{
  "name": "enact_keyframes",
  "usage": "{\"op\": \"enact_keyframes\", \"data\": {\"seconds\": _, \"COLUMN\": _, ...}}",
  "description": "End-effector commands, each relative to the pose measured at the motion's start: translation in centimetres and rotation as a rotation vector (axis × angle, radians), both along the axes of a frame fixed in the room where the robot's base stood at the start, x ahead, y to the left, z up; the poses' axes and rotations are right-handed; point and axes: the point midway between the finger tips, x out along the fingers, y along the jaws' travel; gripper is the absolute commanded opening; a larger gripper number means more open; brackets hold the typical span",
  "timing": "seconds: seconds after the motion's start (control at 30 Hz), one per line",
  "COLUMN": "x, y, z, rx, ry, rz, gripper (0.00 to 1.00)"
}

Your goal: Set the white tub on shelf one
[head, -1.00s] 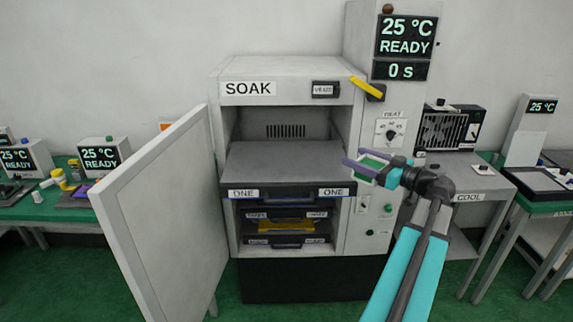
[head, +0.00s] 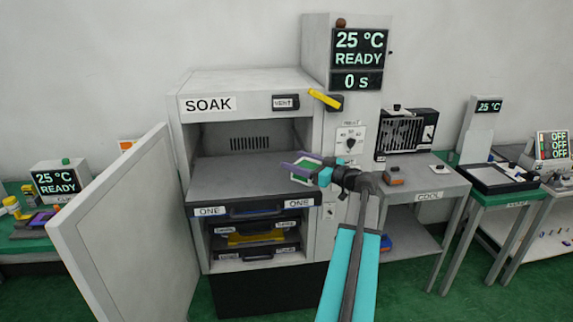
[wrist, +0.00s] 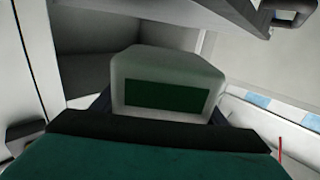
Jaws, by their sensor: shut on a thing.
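The white tub (wrist: 165,62) with a green panel is between my gripper's fingers in the wrist view. In the head view the tub (head: 301,174) looks small and is partly covered by the fingers. My gripper (head: 300,168) is shut on it, at the right side of the SOAK oven's opening. Shelf one (head: 235,174) is the flat grey shelf in the open upper chamber, with ONE labels (head: 210,211) on its front. No tub stands on its visible surface. I cannot tell how far the tub is from the shelf in depth.
The oven door (head: 115,230) stands wide open on the left. Lower labelled shelves (head: 262,237) sit below shelf one. A yellow lever (head: 325,99) is at the oven's upper right. The COOL bench (head: 425,185) is to the right.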

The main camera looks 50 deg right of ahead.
Motion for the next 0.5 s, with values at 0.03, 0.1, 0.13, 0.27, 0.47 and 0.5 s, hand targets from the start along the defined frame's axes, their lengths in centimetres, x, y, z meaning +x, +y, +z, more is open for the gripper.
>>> {"op": "enact_keyframes", "data": {"seconds": 0.03, "x": 1.1, "y": -0.1, "z": 0.2, "rx": 0.001, "ry": 0.000, "rz": 0.002, "gripper": 0.40}}
{"op": "enact_keyframes", "data": {"seconds": 0.1, "x": 2.3, "y": -0.2, "z": 0.1, "rx": 0.002, "ry": -0.001, "rz": 0.002, "gripper": 0.40}}
{"op": "enact_keyframes", "data": {"seconds": 0.13, "x": 2.8, "y": -0.2, "z": 0.0, "rx": 0.001, "ry": -0.001, "rz": 0.001, "gripper": 0.40}}
{"op": "enact_keyframes", "data": {"seconds": 0.27, "x": 4.6, "y": -0.3, "z": -0.2, "rx": 0.001, "ry": 0.000, "rz": 0.001, "gripper": 0.40}}
{"op": "enact_keyframes", "data": {"seconds": 0.47, "x": 5.5, "y": -0.3, "z": -0.5, "rx": 0.000, "ry": 0.000, "rz": 0.000, "gripper": 0.40}}
{"op": "enact_keyframes", "data": {"seconds": 0.5, "x": 5.5, "y": -0.3, "z": -0.5, "rx": 0.000, "ry": -0.001, "rz": 0.000, "gripper": 0.40}}
